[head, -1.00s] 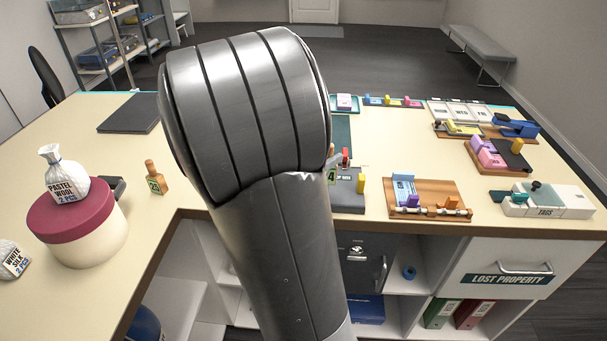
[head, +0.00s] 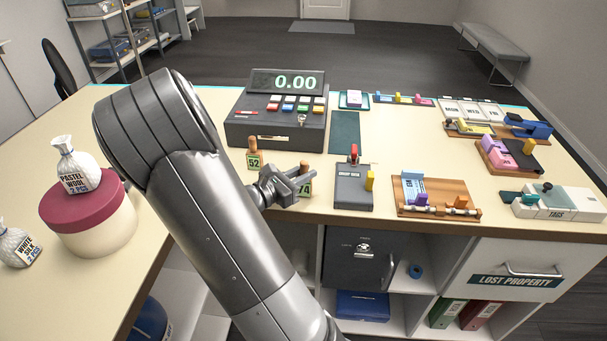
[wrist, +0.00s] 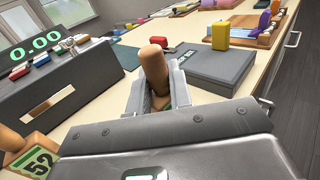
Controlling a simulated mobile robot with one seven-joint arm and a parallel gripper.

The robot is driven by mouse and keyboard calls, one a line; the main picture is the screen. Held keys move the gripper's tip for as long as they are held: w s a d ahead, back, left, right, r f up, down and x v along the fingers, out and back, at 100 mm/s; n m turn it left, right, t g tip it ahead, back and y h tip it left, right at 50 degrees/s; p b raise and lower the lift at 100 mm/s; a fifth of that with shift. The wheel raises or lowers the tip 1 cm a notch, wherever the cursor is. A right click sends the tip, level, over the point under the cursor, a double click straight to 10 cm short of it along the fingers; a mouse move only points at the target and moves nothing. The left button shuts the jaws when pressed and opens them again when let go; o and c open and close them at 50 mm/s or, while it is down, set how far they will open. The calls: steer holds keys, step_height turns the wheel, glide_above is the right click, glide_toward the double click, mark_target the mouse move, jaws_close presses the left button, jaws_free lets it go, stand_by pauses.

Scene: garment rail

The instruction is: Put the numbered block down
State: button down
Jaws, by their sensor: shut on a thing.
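The numbered block (head: 304,188) has a wooden peg handle and a green label that seems to read 74, partly covered by my fingers. My gripper (head: 300,177) is shut on it. In the wrist view its peg (wrist: 154,68) stands between my two fingers (wrist: 157,90), leaning slightly. The block is upright at or just above the counter; I cannot tell whether its base touches. A similar block marked 52 (head: 254,155) stands on the counter to its left, also at the lower left of the wrist view (wrist: 35,162).
A cash register (head: 277,125) showing 0.00 stands behind. A dark grey box (head: 353,190) with red and yellow parts is close on the right, with a wooden board (head: 436,195) beyond. The counter's front edge is close. A pink-lidded tub (head: 90,220) stands at far left.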

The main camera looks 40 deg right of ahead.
steer(key=shift+f, duration=0.3)
steer(key=c, duration=1.3)
jaws_free()
steer(key=shift+r, duration=0.1)
